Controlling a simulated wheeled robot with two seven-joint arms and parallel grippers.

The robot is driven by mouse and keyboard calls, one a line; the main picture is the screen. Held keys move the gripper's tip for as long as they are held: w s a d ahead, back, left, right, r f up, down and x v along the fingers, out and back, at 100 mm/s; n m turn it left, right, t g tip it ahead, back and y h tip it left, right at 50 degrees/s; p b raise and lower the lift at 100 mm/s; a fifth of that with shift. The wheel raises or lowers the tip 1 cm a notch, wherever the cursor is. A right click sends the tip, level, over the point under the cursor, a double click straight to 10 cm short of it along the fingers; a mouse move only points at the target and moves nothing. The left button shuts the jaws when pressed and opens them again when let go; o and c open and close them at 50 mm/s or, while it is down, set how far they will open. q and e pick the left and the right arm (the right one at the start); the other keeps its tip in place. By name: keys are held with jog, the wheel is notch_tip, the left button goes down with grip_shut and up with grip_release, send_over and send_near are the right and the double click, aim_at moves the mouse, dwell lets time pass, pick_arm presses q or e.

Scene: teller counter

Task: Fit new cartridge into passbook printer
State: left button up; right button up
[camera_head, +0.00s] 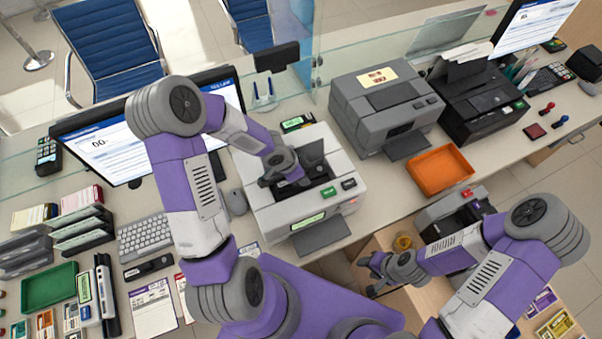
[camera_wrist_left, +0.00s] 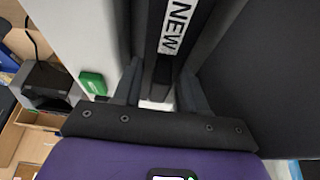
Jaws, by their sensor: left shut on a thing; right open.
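The light-grey passbook printer (camera_head: 262,199) stands on the counter with its top open and a dark bay showing; its front has a green button (camera_head: 328,192) and a dark button. My left gripper (camera_head: 291,180) is over the bay, pointing down into it. In the left wrist view my left gripper (camera_wrist_left: 161,92) is shut on a black cartridge (camera_wrist_left: 157,42) with a white NEW label. The cartridge lies in or just over the bay; whether it is seated is hidden. My right gripper (camera_head: 370,272) is open and empty, low in front of the counter.
A grey machine (camera_head: 370,118) and a black printer (camera_head: 470,125) stand to the right, with an orange tray (camera_head: 440,172) in front. The monitor (camera_head: 115,140) and keyboard (camera_head: 146,239) are to the left. A grey-and-black device (camera_head: 447,206) stands near my right forearm.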

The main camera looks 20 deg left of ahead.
pick_arm(q)
jog(key=o, duration=1.2)
jog(key=shift+r, duration=0.1)
jog(key=shift+w+a, duration=0.1)
jog(key=shift+r, duration=0.15)
jog(key=shift+r+p, duration=0.3)
jog(key=shift+p, duration=0.15)
notch_tip(320, 180, up, 6)
jog(key=p, duration=0.5)
jog(key=shift+p, duration=0.3)
jog(key=shift+r+p, duration=0.35)
jog(key=shift+r, duration=0.65)
